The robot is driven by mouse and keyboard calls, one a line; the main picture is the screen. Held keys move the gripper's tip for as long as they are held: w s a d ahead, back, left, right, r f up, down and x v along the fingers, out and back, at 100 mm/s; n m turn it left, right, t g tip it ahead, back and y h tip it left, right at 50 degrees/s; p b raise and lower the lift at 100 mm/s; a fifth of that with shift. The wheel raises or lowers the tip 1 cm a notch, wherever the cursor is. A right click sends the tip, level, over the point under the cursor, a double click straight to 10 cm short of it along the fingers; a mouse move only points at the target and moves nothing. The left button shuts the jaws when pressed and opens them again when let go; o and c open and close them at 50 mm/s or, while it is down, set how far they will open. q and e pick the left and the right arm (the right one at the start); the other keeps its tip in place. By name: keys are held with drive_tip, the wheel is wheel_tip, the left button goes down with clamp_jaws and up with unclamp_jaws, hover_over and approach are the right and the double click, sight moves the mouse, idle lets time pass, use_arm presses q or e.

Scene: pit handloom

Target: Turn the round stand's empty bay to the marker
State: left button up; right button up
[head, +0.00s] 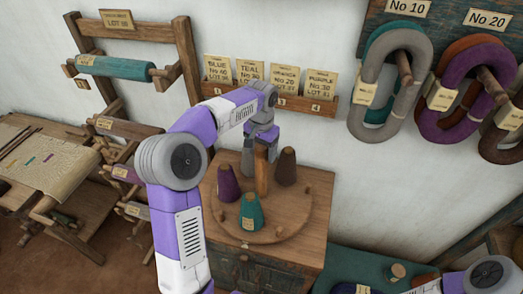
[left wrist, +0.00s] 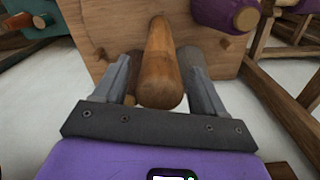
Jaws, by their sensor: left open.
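The round stand (head: 278,232) is a wooden disc on the cabinet top. It carries a purple cone (head: 228,184), a teal cone (head: 250,212) and a dark brown cone (head: 286,167). A bare stretch of disc shows at its right front. An upright wooden post (head: 261,178) stands between the cones. My left gripper (head: 263,150) is over this post. In the left wrist view its open fingers (left wrist: 160,85) lie on either side of the rounded post (left wrist: 160,65), and I cannot tell whether they touch it. I cannot make out the marker clearly. My right gripper is out of view.
The cabinet (head: 240,268) stands against the white wall. A card rack (head: 270,98) and hanging yarn rings (head: 395,80) are above and right. A wooden loom frame (head: 110,130) and cloth table (head: 45,160) are at left. A teal surface (head: 350,268) lies at lower right.

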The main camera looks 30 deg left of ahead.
use_arm(q)
drive_tip(key=shift+w, duration=0.1)
drive_tip(key=shift+c, duration=0.2)
drive_tip(key=shift+c, duration=1.3)
clamp_jaws()
